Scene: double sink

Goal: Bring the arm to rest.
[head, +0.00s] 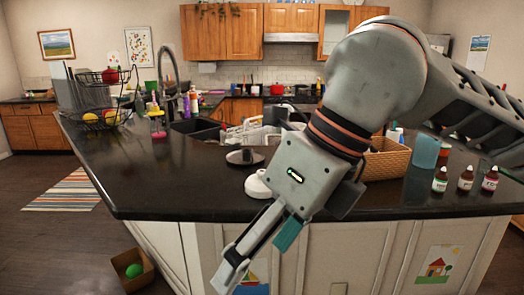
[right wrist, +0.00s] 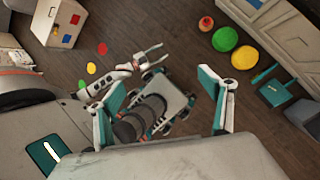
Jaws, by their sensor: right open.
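My right arm (head: 372,85) reaches in from the right of the head view, across the counter. Its right gripper (head: 258,253) points down in front of the counter's front edge, before the white cabinet fronts. In the right wrist view the same right gripper (right wrist: 162,98) has its two teal and white fingers spread wide, with nothing between them. Below it there show the floor and parts of my own body. My left gripper (right wrist: 150,57) shows small in that view, its fingers apart and empty. The left arm is not in the head view.
The dark counter (head: 170,185) lies close behind the right gripper. A white lidded thing (head: 257,184), a wicker basket (head: 387,160), a blue cup (head: 425,152) and brown bottles (head: 440,180) stand on it. A cardboard box (head: 134,275) sits on the floor at left.

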